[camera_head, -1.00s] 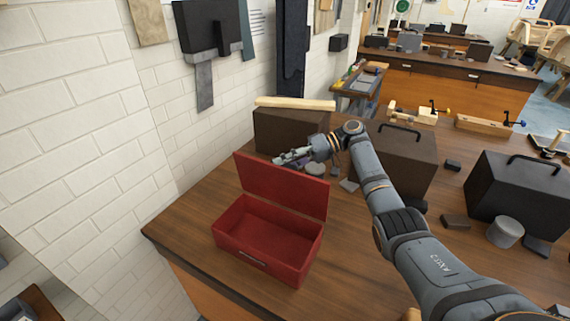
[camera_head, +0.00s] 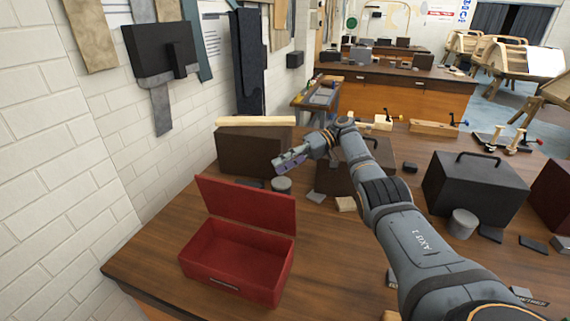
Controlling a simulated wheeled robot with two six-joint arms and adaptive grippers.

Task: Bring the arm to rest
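My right arm (camera_head: 410,235) reaches in from the lower right. Its gripper (camera_head: 288,162) hangs above the bench, just beyond the upper right corner of the red box's raised lid. Its fingers are small and seen from the side, so I cannot tell whether they are open or shut. The red box (camera_head: 236,262) stands open on the wooden bench (camera_head: 330,270) with its lid (camera_head: 246,205) up, and its visible inside looks empty. My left gripper is not in view.
A brown box (camera_head: 250,148) with a pale wooden bar on top stands behind the gripper. A grey cylinder (camera_head: 281,185) is near it. A black handled box (camera_head: 472,188) and another grey cylinder (camera_head: 462,224) are at the right. A white brick wall (camera_head: 60,180) borders the left.

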